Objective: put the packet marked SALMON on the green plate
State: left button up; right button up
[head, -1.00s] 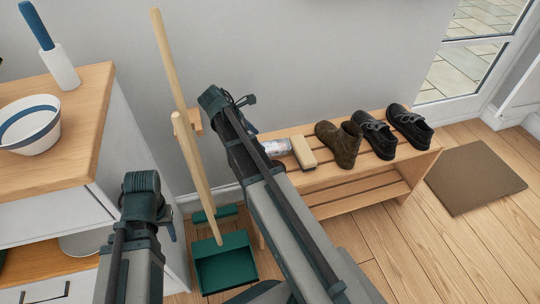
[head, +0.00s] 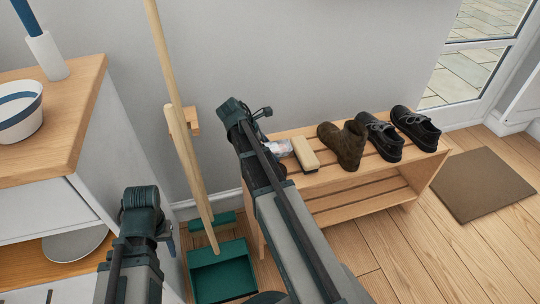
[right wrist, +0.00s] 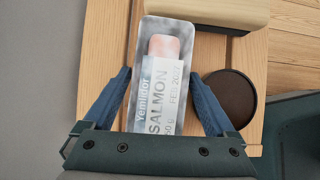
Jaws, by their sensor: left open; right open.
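The packet marked SALMON (right wrist: 160,90) lies on the slatted wooden bench in the right wrist view, its label readable. In the head view only a pale part of the packet (head: 279,148) shows beside my right arm. My right gripper (right wrist: 159,76) is open, one blue finger on each side of the packet; I cannot tell whether they touch it. My left gripper (head: 152,226) is at the lower left of the head view, away from the packet, its fingers mostly hidden. I see no green plate in either view.
A brush (head: 305,154) lies beside the packet, with a brown boot (head: 342,145) and black shoes farther right on the bench (head: 375,172). A dark round object (right wrist: 229,98) is right of the gripper. A green dustpan (head: 222,273) and wooden handles stand left of the bench.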

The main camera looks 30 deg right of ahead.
aim_at(276, 146)
jog(key=shift+r, duration=0.1)
grip_shut()
dwell(0.3)
jog(key=shift+r, duration=0.1)
jog(key=shift+r+p, duration=1)
jog(key=shift+p, duration=0.1)
jog(key=shift+r+p, duration=0.95)
jog(key=s+a, duration=0.1)
jog(key=s, duration=0.4)
jog(key=s+a, duration=0.1)
jog(key=s, duration=0.4)
jog(key=s+a+r+p, duration=0.1)
jog(key=s, duration=0.4)
jog(key=shift+s+a, duration=0.25)
jog(key=shift+s, duration=0.1)
jog(key=shift+s, duration=0.15)
